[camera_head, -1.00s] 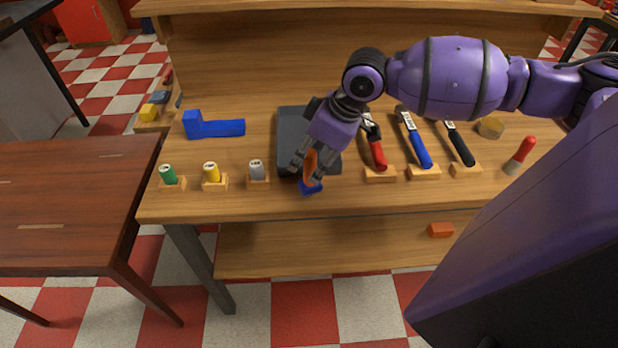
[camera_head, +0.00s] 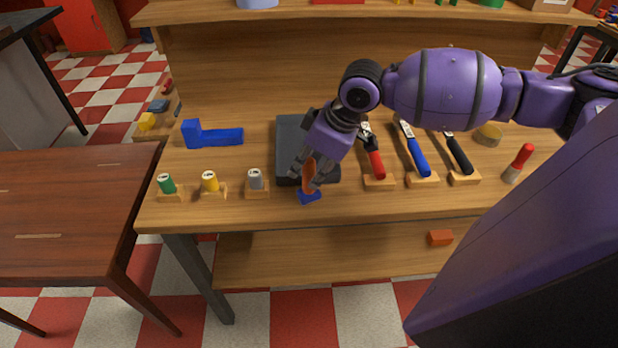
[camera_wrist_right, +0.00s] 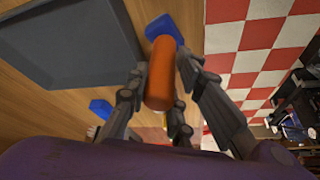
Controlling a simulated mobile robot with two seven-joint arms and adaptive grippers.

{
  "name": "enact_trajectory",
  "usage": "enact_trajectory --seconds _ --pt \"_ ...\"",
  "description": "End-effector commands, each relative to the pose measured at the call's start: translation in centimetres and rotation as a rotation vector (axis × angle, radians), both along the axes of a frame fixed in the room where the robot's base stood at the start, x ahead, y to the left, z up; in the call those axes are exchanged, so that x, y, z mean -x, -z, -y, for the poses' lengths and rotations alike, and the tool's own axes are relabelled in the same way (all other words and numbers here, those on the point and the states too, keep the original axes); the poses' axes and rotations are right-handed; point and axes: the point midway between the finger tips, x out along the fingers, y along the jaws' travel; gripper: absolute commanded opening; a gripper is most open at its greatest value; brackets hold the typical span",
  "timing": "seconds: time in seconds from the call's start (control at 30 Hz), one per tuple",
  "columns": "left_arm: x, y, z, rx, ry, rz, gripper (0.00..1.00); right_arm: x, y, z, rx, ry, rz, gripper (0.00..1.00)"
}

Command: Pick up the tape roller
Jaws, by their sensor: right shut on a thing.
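The tape roller shows as an orange cylinder (camera_head: 308,176) near the front edge of the workbench, just in front of a dark grey tray. A blue piece (camera_head: 309,197) is at its lower end; I cannot tell whether they are joined. My right gripper (camera_head: 306,182) points down and is shut on the orange cylinder. In the right wrist view the orange cylinder (camera_wrist_right: 160,72) lies between the fingers of the gripper (camera_wrist_right: 163,95), with a blue piece (camera_wrist_right: 163,27) beyond its far end. The fingers partly hide it in the head view. My left gripper is out of view.
The dark tray (camera_head: 287,128) lies close behind the gripper. Several scrapers, one with a red handle (camera_head: 376,164), stand in wooden holders to the right. Capped green, yellow and grey (camera_head: 255,178) items stand left. A blue L-shaped block (camera_head: 215,136) lies behind them.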

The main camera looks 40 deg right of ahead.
Motion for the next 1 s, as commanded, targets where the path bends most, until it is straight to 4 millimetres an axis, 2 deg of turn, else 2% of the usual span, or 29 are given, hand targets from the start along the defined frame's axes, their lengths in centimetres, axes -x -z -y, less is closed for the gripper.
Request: enact_trajectory --seconds 0.17,0.37,0.47,0.7,0.93,1.0 --pt "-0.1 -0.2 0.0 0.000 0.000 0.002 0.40 0.0 -0.7 0.0 0.000 0.000 0.001 0.00" --pt "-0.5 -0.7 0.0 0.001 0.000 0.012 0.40 -0.1 -3.1 0.0 0.001 0.000 0.003 0.00" --pt "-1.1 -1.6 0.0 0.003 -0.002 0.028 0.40 1.2 -4.9 0.7 0.006 0.001 0.002 0.00" --pt "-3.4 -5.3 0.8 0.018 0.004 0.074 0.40 5.3 -10.7 2.4 0.006 0.003 0.012 0.00" --pt "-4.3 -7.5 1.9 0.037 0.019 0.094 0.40 9.1 -12.4 4.0 0.001 0.003 0.019 0.00" --pt "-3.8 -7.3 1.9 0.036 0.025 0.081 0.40 10.0 -12.4 4.4 0.004 0.002 0.011 0.00"
